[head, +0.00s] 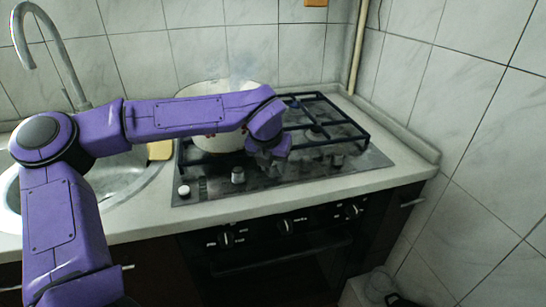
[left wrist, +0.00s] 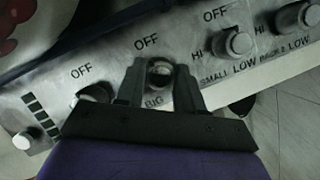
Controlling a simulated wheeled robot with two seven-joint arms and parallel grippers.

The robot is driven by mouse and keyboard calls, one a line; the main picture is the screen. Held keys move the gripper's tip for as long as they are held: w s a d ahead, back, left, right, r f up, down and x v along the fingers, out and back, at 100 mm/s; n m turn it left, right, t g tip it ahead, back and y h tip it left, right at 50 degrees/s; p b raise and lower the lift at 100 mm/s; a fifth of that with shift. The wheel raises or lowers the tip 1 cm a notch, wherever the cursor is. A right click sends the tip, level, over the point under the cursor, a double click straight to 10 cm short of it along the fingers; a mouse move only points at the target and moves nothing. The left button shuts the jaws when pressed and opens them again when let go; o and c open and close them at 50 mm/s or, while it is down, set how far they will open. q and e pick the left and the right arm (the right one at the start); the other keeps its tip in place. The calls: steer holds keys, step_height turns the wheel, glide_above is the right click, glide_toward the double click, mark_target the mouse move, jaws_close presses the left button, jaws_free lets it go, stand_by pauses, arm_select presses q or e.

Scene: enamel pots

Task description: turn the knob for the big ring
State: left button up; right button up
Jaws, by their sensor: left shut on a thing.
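The knob labelled BIG (left wrist: 160,76) is in the left wrist view, between the fingers of my left gripper (left wrist: 160,70). The fingers are shut on it, one on each side. OFF is printed above it and BIG below it; I cannot make out a pointer mark on it. In the head view my left gripper (head: 268,163) is low over the front of the steel hob (head: 220,190), and it hides this knob. My right gripper is in neither view.
A knob (head: 238,175) stands left of the gripper, and a white button (head: 184,191) further left. The knob marked SMALL (left wrist: 238,41) is to the right. A white enamel pot (head: 215,143) stands behind my arm. Black grates (head: 345,125) are bare at right.

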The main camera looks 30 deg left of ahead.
arm_select(q)
steer(key=shift+a+m+h+p, duration=0.1)
steer(key=shift+m+h+p, duration=0.4)
steer(key=shift+m+p, duration=0.7)
steer(key=o, duration=1)
steer(key=v, duration=1)
steer(key=shift+r, duration=0.2)
steer(key=shift+s, duration=0.1)
